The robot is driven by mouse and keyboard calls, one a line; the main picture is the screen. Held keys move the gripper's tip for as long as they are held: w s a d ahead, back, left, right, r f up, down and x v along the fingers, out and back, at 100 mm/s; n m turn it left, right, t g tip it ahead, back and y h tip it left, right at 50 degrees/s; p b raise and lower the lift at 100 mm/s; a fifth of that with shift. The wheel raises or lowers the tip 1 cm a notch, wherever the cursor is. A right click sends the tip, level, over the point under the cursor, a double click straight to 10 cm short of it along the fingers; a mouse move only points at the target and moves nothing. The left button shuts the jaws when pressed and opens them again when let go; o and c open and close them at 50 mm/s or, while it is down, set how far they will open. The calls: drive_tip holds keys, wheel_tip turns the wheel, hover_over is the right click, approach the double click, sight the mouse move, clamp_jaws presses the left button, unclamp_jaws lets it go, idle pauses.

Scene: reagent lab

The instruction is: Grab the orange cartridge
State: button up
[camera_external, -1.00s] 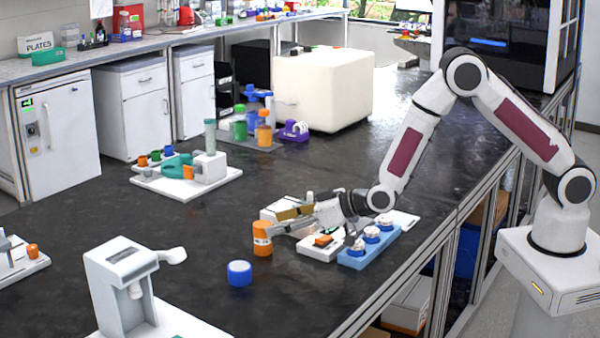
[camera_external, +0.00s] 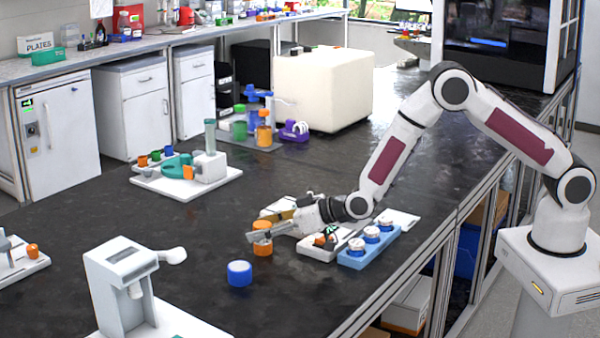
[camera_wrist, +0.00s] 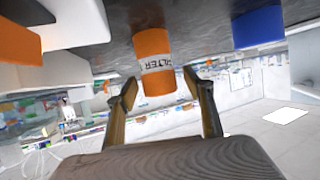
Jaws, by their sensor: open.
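The orange cartridge (camera_external: 262,249) stands upright on the dark bench, with a pale label band. In the wrist view the cartridge (camera_wrist: 154,50) shows the label text "FILTER" and appears tilted by the camera's angle. My gripper (camera_external: 259,226) is open, its fingers reaching over the cartridge and hiding part of its upper half. In the wrist view my gripper (camera_wrist: 161,77) has one finger on each side of the cartridge's near end, with visible gaps. I cannot tell exactly how deep the cartridge sits between the fingers.
A blue cylinder (camera_external: 239,274) stands in front of the cartridge. A blue rack (camera_external: 354,260) with white-topped items and a white tray (camera_external: 318,252) lie under my wrist, to the right. A white device (camera_external: 122,284) stands at front left. The bench left of the cartridge is clear.

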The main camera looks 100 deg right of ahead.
idle(0.4)
drive_tip(key=c, duration=1.3)
drive_tip(key=shift+o, duration=0.2)
drive_tip(key=shift+r, duration=0.1)
drive_tip(key=shift+r, duration=4.9)
